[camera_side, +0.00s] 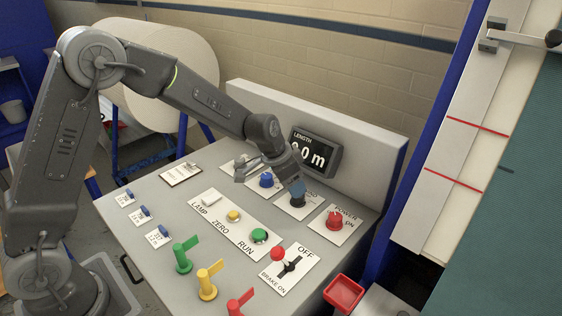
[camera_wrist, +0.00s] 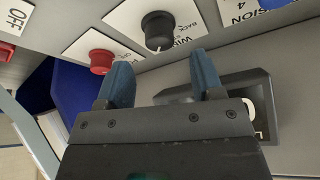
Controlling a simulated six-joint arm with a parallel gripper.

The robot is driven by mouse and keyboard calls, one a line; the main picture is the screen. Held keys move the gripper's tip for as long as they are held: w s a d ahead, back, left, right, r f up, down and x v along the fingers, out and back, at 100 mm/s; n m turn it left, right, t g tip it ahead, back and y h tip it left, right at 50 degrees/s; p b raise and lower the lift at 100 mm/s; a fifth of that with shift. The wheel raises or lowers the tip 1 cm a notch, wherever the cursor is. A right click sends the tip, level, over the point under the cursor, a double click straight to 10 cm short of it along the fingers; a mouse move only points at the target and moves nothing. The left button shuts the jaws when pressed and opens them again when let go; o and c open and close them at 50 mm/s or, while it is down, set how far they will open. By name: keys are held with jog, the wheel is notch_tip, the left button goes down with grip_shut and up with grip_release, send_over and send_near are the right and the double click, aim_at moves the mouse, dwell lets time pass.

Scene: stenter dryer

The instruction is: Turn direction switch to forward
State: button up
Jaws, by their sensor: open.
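The direction switch is a black round knob (camera_side: 298,202) on a white label plate near the back of the panel. In the wrist view the knob (camera_wrist: 158,29) has the word BACK and part of WIND on its plate, seen upside down. My gripper (camera_side: 295,188) is over the knob in the side view and partly covers its plate. In the wrist view my gripper's two blue fingers (camera_wrist: 160,75) are apart with nothing between them. The knob lies just beyond their tips, roughly centred between them.
A red power knob (camera_side: 334,220) stands to the right and a blue knob (camera_side: 266,180) to the left. The length display (camera_side: 316,152) is close behind my gripper. The brake lever (camera_side: 287,262) with its red ball and a green run button (camera_side: 259,236) are in front.

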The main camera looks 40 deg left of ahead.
jog(key=v, duration=0.9)
jog(key=shift+s, duration=0.1)
jog(key=s+a+r+n+y, duration=0.1)
jog(key=s+r+n, duration=0.1)
jog(key=s, duration=1.1)
jog(key=s+a+r+n+t, duration=0.1)
jog(key=s+r, duration=0.4)
jog(key=s, duration=0.8)
jog(key=shift+s+a+r+n+t+y, duration=0.2)
jog(key=shift+r+n+t+y, duration=0.15)
jog(key=shift+n, duration=0.45)
